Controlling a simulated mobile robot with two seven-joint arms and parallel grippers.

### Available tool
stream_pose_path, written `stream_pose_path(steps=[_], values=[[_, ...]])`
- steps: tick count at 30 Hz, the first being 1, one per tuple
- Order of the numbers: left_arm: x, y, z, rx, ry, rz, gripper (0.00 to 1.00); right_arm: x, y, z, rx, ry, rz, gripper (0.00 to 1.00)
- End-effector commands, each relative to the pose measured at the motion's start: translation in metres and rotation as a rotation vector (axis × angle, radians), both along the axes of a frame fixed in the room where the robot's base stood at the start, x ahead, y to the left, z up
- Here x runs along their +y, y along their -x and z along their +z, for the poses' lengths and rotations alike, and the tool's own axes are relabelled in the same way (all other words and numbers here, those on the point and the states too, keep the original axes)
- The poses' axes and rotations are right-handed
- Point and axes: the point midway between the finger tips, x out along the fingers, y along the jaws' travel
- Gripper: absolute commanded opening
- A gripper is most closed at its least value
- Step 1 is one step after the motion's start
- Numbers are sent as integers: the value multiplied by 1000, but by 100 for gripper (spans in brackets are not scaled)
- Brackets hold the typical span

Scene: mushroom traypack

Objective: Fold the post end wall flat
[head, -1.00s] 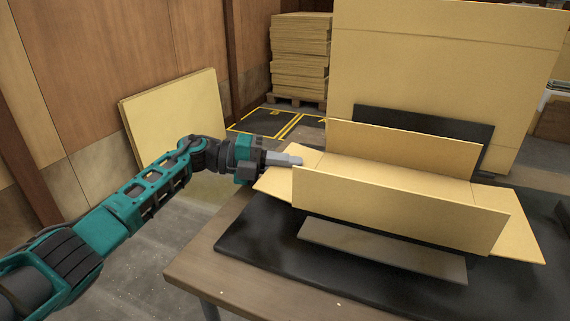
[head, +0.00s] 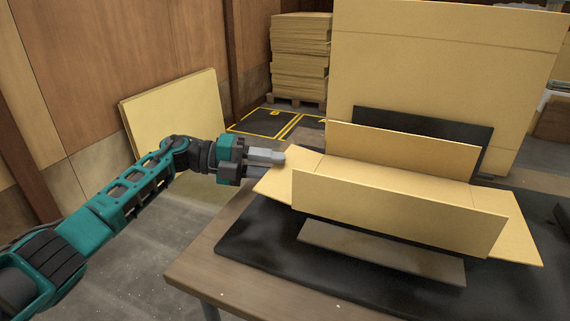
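A tan cardboard tray blank lies on the black mat (head: 260,237) with its two long walls standing, the near wall (head: 400,212) and the far wall (head: 400,152). Its left end wall (head: 285,175) and right end wall (head: 510,228) are folded outward, low and roughly flat. I cannot tell which is the post end wall. My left gripper (head: 273,164) is at the left end wall, just beyond its outer left side. Its two grey fingers are apart with nothing seen between them. I cannot tell whether it touches the cardboard. My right gripper is not in view.
A grey-brown strip (head: 380,250) lies before the near wall, and a dark panel (head: 450,128) stands behind the far wall. A large upright cardboard sheet (head: 440,70) is at the back. The wooden table (head: 215,262) has free room at its front left edge.

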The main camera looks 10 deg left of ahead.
Motion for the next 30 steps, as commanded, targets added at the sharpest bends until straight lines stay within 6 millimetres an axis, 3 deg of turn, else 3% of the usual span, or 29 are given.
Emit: stream_pose_path(steps=[6,12,25,30], values=[[51,9,8,1,-2,5,30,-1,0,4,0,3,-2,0],[80,16,12,-1,0,4,30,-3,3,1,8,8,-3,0],[91,18,14,-2,2,1,30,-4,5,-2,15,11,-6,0],[90,18,13,-2,4,4,14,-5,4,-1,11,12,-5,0]])
